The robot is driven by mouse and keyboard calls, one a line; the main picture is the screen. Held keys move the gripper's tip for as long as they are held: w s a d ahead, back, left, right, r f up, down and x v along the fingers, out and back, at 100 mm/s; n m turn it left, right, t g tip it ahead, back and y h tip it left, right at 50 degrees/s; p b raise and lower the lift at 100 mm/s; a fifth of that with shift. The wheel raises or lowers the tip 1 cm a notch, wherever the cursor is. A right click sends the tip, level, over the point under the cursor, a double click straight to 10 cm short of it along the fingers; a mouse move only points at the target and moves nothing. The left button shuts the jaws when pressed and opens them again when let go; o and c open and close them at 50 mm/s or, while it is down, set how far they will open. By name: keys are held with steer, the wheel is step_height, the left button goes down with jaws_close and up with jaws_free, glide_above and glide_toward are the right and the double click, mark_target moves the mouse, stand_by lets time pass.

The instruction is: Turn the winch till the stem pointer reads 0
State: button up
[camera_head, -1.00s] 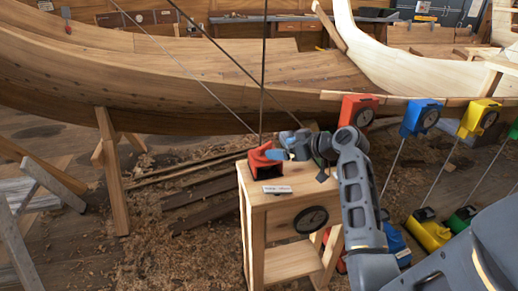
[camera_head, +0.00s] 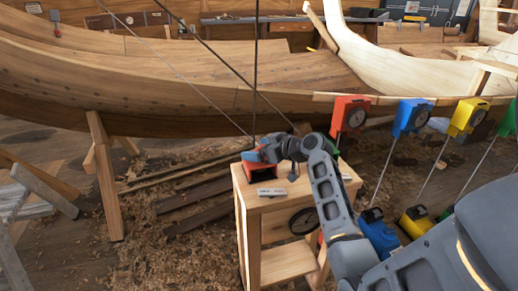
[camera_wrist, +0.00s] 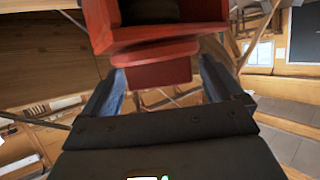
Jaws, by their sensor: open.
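A red winch (camera_head: 258,170) sits on the top of a wooden stand (camera_head: 315,187), at its left end. My gripper (camera_head: 255,157) is at the winch, with its blue fingers over the upper part. In the wrist view my gripper (camera_wrist: 160,75) is open, with one blue finger on each side of a red block (camera_wrist: 152,74) of the winch. Gaps seem to show beside the block, but I cannot tell whether a finger touches it. A dark round dial (camera_head: 303,221) is on the stand's front, partly behind my arm. I cannot make out a stem pointer or its reading.
A small label plate (camera_head: 270,191) lies on the stand top. Thin lines run down to the winch area from above. A large brown hull (camera_head: 180,85) stands behind. Red (camera_head: 348,112), blue (camera_head: 410,117) and yellow (camera_head: 467,116) boxes on rods stand at the right.

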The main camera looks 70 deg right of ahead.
steer(key=c, duration=1)
steer(key=shift+h, duration=0.3)
steer(key=m+h+p, duration=0.1)
steer(key=m+g+h+p, duration=0.1)
steer(key=shift+a+r+m+p, duration=0.15)
steer(key=shift+r+m+p, duration=0.05)
steer(key=shift+m+p, duration=0.15)
steer(key=m+g+h+p, duration=0.2)
steer(key=m+h+p, duration=0.1)
steer(key=shift+p, duration=0.3)
steer(key=shift+f+m+g+h, duration=0.3)
steer(key=shift+m+g+h, duration=0.5)
steer(key=shift+m+h, duration=0.2)
steer(key=shift+m+g+h+b, duration=0.4)
steer(key=shift+m+g+b, duration=0.2)
steer(key=shift+b, duration=0.1)
steer(key=shift+m+g+b, duration=0.35)
steer(key=shift+g+b, duration=0.05)
steer(key=shift+g, duration=0.1)
